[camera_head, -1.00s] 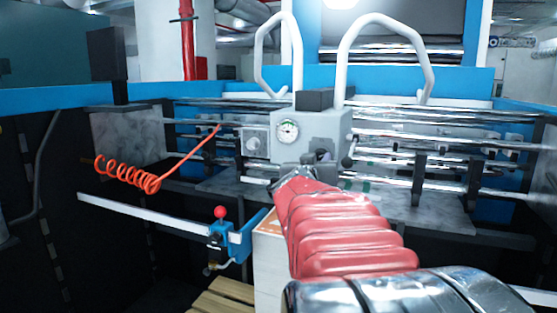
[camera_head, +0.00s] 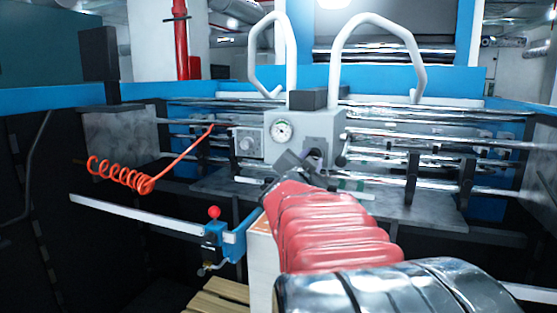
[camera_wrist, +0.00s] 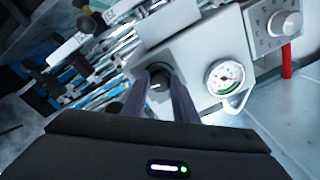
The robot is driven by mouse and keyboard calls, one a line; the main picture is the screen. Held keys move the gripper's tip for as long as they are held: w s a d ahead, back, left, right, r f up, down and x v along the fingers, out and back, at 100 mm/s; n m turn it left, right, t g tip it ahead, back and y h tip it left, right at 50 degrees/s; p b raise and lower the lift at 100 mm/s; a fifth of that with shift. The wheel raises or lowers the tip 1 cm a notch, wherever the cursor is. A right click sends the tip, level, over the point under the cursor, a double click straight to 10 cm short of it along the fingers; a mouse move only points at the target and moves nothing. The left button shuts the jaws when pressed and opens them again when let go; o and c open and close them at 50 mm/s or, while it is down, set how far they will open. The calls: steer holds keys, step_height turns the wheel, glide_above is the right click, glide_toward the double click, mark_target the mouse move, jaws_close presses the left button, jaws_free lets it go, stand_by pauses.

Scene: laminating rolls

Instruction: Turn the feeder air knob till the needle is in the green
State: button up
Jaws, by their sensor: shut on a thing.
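The feeder air knob (camera_wrist: 158,82) is dark and round, on the front of the grey feeder head (camera_head: 254,147). My gripper (camera_head: 316,156) reaches it from the front. In the wrist view the two fingers of my gripper (camera_wrist: 160,86) are shut on the knob, one on each side. In the head view my gripper largely hides the knob. The round white gauge (camera_head: 281,131) sits just left of the knob; in the wrist view the gauge (camera_wrist: 225,77) is to the right. Its face shows a green part, but the needle's exact place is too small to tell.
White hoses (camera_head: 380,30) arch above the head. A red coiled hose (camera_head: 125,175) and a blue clamp with a red ball (camera_head: 214,213) are at left. Metal rods (camera_head: 430,140) run to the right.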

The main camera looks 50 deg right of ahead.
steer(key=m, duration=0.7)
steer(key=shift+w+a+f+m+g, duration=0.15)
steer(key=shift+w+m+g, duration=0.15)
stand_by(0.3)
steer(key=o, duration=1.1)
steer(key=shift+s, duration=0.1)
steer(key=shift+c, duration=0.2)
steer(key=v, duration=1.3)
steer(key=shift+a, duration=0.4)
steer(key=shift+f, duration=0.1)
steer(key=shift+c, duration=0.2)
